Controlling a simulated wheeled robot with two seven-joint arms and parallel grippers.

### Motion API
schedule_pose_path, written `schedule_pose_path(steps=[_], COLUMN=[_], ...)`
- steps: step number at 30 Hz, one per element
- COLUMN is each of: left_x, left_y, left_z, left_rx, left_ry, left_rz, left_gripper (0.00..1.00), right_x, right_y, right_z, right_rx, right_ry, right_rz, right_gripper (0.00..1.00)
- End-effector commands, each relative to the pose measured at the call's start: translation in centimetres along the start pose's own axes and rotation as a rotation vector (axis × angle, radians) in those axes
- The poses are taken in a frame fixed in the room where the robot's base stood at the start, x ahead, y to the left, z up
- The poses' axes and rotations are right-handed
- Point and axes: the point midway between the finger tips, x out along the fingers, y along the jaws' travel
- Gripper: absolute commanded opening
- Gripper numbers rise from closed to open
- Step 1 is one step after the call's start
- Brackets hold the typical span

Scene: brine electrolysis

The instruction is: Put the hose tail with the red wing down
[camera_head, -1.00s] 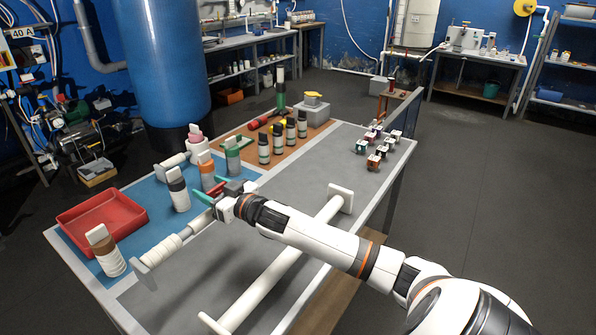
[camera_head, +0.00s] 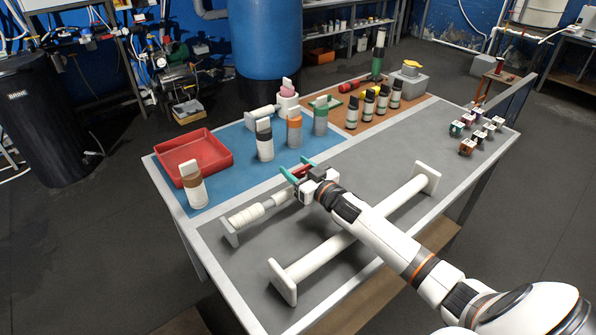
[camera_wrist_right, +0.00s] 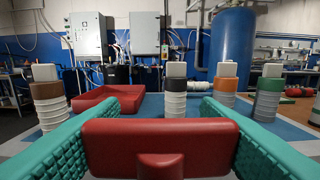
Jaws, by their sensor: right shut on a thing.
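My right gripper (camera_head: 298,172) is shut on the red wing (camera_head: 303,170), with one teal finger on each side. In the right wrist view the red wing (camera_wrist_right: 160,148) fills the space between the teal fingers. It hides whatever part of the hose tail is below or behind it. The gripper is over the grey part of the table, close to the blue mat's edge. A white ribbed rod (camera_head: 258,211) lies just left of the gripper, its left end at a white upright plate. I cannot tell whether the held piece touches the rod. My left gripper is not in view.
Bottles with brown (camera_head: 193,187), black (camera_head: 264,140), orange (camera_head: 294,132) and green (camera_head: 320,121) bands stand on the blue mat (camera_head: 232,161) beside a red tray (camera_head: 218,153). A white bar on end plates (camera_head: 352,232) lies along the grey table, under my right arm.

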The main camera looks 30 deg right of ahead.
Motion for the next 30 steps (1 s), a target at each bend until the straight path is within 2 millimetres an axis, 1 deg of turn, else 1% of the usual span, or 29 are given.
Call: schedule_pose_path(steps=[1, 2, 11, 12, 14, 15, 23, 25, 28, 30], left_x=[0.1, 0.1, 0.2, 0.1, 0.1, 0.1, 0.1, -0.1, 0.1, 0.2], left_y=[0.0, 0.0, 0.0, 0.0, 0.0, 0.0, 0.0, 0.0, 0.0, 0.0], left_z=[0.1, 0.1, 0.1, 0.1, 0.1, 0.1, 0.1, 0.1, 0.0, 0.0], left_rx=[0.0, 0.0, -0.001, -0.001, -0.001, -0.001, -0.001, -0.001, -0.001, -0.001], left_ry=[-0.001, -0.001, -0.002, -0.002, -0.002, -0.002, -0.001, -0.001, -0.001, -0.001], left_rz=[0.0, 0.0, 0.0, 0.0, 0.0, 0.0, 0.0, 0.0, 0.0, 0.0], left_gripper=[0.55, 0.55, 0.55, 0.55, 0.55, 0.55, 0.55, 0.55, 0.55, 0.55], right_x=[0.0, 0.0, 0.0, 0.0, 0.0, 0.0, 0.0, 0.0, -1.0, -2.0], right_y=[0.1, 0.1, 0.0, 0.0, 0.0, 0.0, 0.0, 0.0, 0.0, 0.0], right_z=[-0.6, -0.7, -1.0, -1.0, -1.0, -1.0, -0.9, -0.6, -1.0, -1.1], right_rx=[0.003, 0.002, 0.001, -0.001, -0.001, -0.001, -0.001, -0.001, 0.0, -0.001], right_ry=[-0.001, -0.001, -0.002, 0.0, 0.0, 0.0, 0.0, -0.001, 0.002, 0.002], right_rz=[0.0, 0.0, 0.001, 0.001, 0.001, 0.001, 0.001, 0.001, 0.001, 0.001], right_gripper=[0.16, 0.16, 0.16, 0.62, 0.72, 0.79, 0.79, 0.79, 0.79, 0.79])
